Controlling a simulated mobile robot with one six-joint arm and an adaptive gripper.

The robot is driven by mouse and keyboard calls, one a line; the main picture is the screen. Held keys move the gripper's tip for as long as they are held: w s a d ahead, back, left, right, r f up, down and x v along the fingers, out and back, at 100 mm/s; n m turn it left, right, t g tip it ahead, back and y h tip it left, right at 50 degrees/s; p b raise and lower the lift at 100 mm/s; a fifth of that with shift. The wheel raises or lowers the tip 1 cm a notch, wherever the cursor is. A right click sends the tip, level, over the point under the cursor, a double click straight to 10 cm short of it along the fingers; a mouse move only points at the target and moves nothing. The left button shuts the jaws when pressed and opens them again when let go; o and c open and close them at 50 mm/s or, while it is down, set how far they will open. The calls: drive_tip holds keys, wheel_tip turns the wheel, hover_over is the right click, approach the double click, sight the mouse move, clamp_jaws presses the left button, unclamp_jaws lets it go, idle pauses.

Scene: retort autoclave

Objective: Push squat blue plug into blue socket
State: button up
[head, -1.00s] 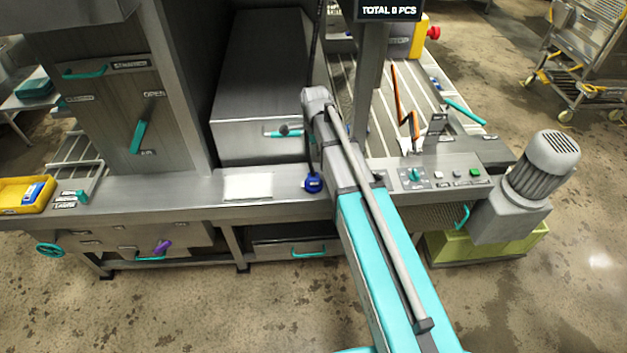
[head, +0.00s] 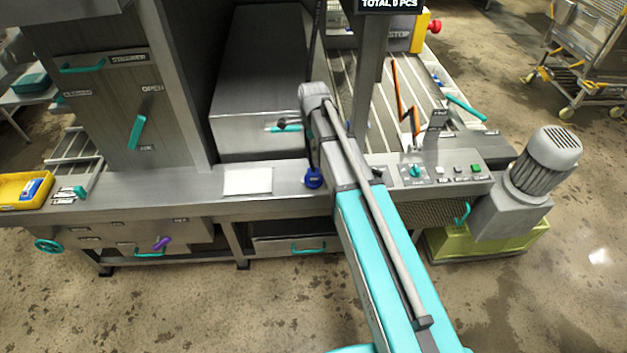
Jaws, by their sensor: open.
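A small squat dark-blue piece (head: 313,179), which looks like the blue plug, shows at the left edge of my arm, over the front of the steel counter. Whether the piece hangs or rests on the counter I cannot tell. I cannot make out a blue socket. My arm reaches up from the bottom across the counter, and its far end hides the area behind it. My gripper's fingers do not show.
The steel counter (head: 200,193) has a pale plate (head: 247,181) left of my arm. Right are a control panel (head: 430,172) and a grey motor (head: 543,165). A large metal box (head: 262,80) stands behind. A yellow tray (head: 22,188) is at far left.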

sight(314, 171)
drive_tip(key=shift+f+b, duration=3.3)
drive_tip(key=shift+f, duration=0.3)
drive_tip(key=shift+d+f+b, duration=0.1)
drive_tip(key=shift+f+b, duration=2.5)
drive_tip(key=c, duration=1.2)
drive_tip(key=shift+o, duration=0.2)
drive_tip(key=shift+r, duration=0.25)
